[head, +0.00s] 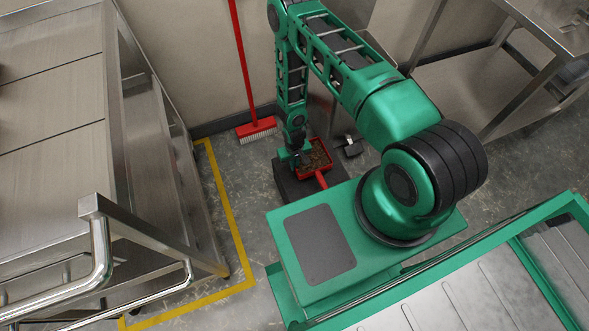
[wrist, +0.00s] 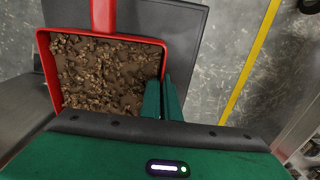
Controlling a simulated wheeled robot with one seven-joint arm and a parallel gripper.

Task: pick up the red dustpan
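The red dustpan (head: 326,168) is full of brown debris and sits over a dark block on the floor. Its handle points toward the green platform in the head view. In the wrist view the dustpan (wrist: 105,37) fills the upper left, its handle at the top. My gripper (wrist: 162,98) has one green finger inside the pan and one outside, close together, with the red side wall between them. In the head view my gripper (head: 300,160) is at the pan's left side. I cannot tell whether the pan is lifted.
The dark block (head: 284,180) is beneath the pan. A red broom (head: 257,129) leans on the wall behind. A small black object (head: 350,147) lies to the right. Steel tables stand left (head: 70,190) and right (head: 545,40). A yellow floor line (head: 228,210) runs left.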

